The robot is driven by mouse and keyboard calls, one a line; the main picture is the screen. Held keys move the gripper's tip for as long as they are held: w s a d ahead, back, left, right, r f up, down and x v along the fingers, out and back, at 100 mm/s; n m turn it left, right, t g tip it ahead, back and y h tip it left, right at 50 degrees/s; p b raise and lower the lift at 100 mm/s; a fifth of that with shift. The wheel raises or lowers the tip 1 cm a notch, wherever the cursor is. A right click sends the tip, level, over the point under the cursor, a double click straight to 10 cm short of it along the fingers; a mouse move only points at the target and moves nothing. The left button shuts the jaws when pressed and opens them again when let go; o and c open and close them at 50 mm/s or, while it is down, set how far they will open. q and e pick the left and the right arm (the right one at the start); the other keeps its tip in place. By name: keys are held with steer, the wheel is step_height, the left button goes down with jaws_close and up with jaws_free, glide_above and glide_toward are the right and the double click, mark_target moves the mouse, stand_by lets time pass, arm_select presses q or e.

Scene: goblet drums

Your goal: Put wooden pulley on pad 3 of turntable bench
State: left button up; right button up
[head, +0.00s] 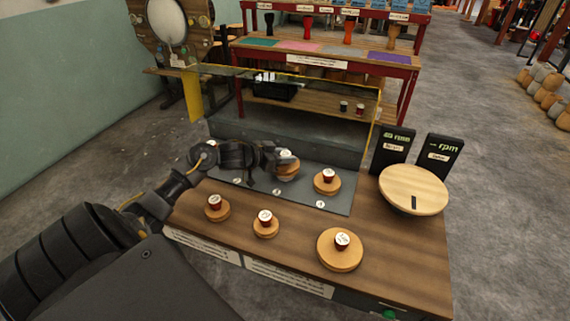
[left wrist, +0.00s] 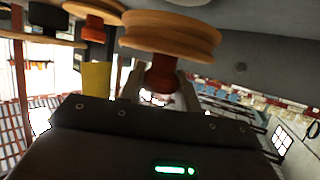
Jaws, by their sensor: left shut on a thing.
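My left gripper (head: 276,158) is shut on the red knob of a wooden pulley (head: 288,172), which is partly hidden by the gripper. The left wrist view shows the grooved pulley (left wrist: 170,36) and its red knob (left wrist: 162,74) between the fingers. The pulley is over or on the grey pad strip (head: 300,197) at the back of the bench, behind a small number label (head: 277,191); I cannot tell whether it touches. Another pulley (head: 328,187) with a red knob stands on the strip to its right. The label digits are too small to read surely.
Several wooden pulleys stand on the front of the bench: a left one (head: 217,214), a middle one (head: 265,229) and a large one (head: 340,256). A round wooden turntable (head: 414,185) and two black rpm boxes (head: 394,145) are at the right. A clear yellow-edged screen (head: 374,110) stands behind the strip.

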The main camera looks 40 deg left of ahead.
arm_select(q)
steer(key=shift+w+a+f, duration=0.1)
steer(key=shift+w+f, duration=0.05)
steer(key=shift+f, duration=1.6)
steer(key=shift+f, duration=0.15)
steer(key=o, duration=1)
steer(key=v, duration=0.7)
steer(key=shift+s+r, duration=0.2)
steer(key=shift+s, duration=0.05)
